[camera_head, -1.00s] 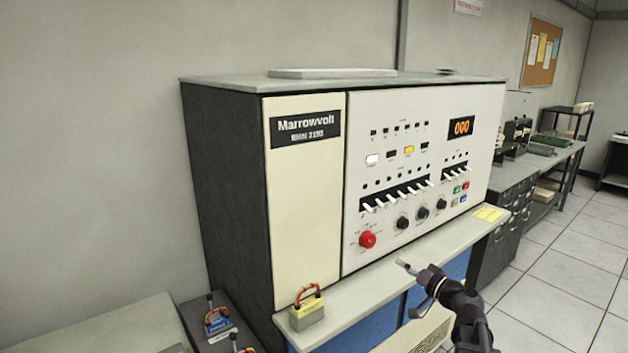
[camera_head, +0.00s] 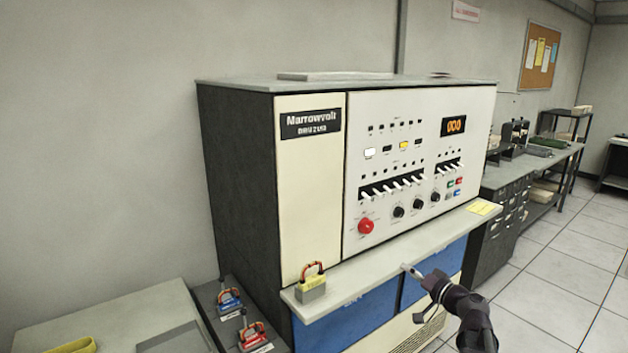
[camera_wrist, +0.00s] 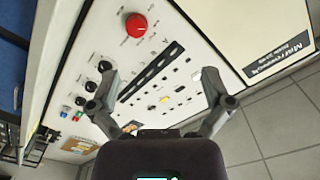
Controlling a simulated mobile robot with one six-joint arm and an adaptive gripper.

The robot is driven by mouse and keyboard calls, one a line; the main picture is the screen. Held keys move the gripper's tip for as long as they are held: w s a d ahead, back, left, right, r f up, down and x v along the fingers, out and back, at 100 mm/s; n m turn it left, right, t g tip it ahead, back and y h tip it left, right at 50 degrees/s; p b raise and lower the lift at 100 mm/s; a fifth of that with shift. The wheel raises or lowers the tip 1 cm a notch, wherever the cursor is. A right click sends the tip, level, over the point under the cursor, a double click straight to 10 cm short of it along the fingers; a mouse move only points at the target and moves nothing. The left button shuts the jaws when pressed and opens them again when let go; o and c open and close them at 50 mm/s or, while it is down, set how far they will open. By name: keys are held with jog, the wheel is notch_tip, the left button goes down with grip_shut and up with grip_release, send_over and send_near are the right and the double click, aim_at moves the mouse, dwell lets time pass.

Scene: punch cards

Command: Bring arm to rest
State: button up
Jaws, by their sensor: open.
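My gripper (camera_head: 411,271) is in the lower right of the head view, just in front of the console's shelf edge. In the wrist view my gripper (camera_wrist: 160,85) has its two fingers spread wide with nothing between them. Beyond the fingers is the cream console panel (camera_wrist: 150,60), with its red knob (camera_wrist: 136,25), black dials and rows of switches. The same console (camera_head: 310,190) fills the middle of the head view. I cannot tell the exact gap between my fingertips and the shelf.
A yellow and grey block with a red handle (camera_head: 312,284) stands on the console shelf (camera_head: 375,265). Tiled floor (camera_head: 560,290) is open at right.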

jog(key=s+a+f+n+g+h, duration=0.2)
jog(key=s+a+f+n+g, duration=0.1)
jog(key=s+a+f+g, duration=0.7)
jog(key=s+d+f+m+g+h, duration=0.1)
jog(key=s+f+g+h, duration=0.3)
jog(key=s+f+h, duration=0.4)
jog(key=shift+s+d+f+g+h, duration=0.25)
jog(key=shift+s+g+h, duration=0.05)
jog(key=shift+s, duration=0.35)
dwell(0.9)
